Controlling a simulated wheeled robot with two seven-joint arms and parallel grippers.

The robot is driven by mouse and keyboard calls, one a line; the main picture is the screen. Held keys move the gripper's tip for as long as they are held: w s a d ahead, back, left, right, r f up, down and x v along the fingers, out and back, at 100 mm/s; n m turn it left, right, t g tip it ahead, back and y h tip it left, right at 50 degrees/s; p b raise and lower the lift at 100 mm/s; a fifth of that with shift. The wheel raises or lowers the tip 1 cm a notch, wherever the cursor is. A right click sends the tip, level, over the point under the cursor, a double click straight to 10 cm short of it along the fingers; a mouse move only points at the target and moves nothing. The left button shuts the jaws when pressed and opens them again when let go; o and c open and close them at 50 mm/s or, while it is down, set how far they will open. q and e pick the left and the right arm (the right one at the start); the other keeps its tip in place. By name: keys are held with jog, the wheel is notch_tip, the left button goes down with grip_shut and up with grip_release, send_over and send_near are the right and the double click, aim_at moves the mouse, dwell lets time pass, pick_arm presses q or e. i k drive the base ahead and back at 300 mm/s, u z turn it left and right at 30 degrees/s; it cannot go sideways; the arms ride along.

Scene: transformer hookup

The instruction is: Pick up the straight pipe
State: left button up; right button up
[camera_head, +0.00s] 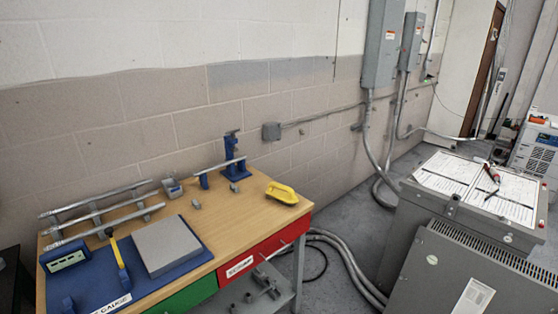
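Several straight grey metal pipes (112,213) lie side by side on a low rack at the left back of the wooden workbench (250,212). They run slantwise, roughly along the wall. Another short grey pipe (222,164) lies across blue supports, next to the blue upright stand (232,150). I cannot tell which of these is the straight pipe meant. Neither of my grippers shows in this view.
A blue mat with a grey plate (166,245), a yellow-handled tool (119,262) and a blue gauge box (66,256) fills the bench front. A yellow tool (282,193) lies at right. A grey transformer cabinet (455,265) stands right, papers (480,187) on top.

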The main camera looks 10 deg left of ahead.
aim_at(212, 169)
jog(key=z, duration=0.55)
jog(key=i, duration=1.5)
jog(key=u, duration=1)
jog(key=i, duration=0.55)
jog(key=u, duration=0.5)
